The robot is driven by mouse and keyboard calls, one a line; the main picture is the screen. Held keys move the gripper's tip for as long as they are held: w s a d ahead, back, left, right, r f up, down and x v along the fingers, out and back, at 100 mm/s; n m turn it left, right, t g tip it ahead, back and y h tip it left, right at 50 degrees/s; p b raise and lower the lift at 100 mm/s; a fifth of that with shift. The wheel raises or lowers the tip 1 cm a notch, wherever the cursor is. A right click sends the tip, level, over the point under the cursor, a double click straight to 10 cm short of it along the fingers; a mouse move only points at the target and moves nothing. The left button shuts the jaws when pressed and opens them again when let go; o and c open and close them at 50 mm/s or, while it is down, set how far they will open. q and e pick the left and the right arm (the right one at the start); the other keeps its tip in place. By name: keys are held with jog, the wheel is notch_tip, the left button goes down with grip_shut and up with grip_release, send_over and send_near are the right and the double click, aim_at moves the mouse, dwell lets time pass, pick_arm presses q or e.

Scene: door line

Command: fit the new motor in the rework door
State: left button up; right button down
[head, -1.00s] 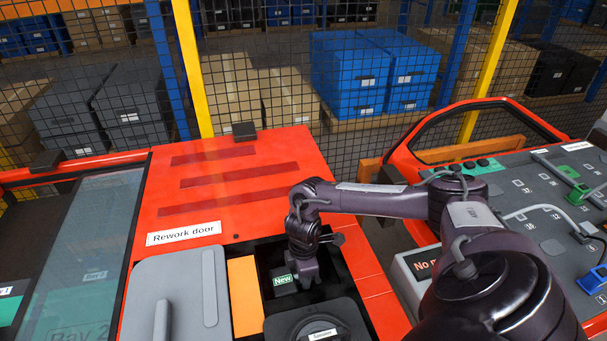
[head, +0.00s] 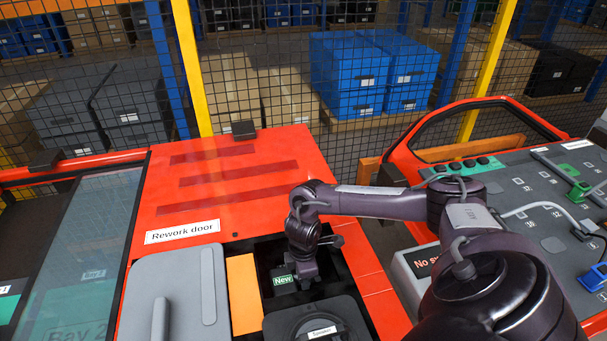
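The rework door (head: 255,180) is a red panel labelled "Rework door" that lies in front of me, with a dark recess at its lower right. A black part with a green "New" label (head: 284,280), which looks like the new motor, sits in that recess. My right gripper (head: 305,276) points down into the recess right beside the label. Its fingers are hidden by the wrist and the dark recess, so I cannot tell whether they are shut on the part. My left gripper does not show.
A round black speaker-like part (head: 318,322) sits just in front of the recess. An orange block (head: 243,293) and a grey cover (head: 177,290) lie to its left. A grey board with clips and cables (head: 540,205) stands at right. A mesh fence (head: 280,90) closes the back.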

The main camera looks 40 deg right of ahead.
jog(key=shift+s+a+f, duration=0.1)
jog(key=shift+s+f, duration=0.15)
dwell(0.5)
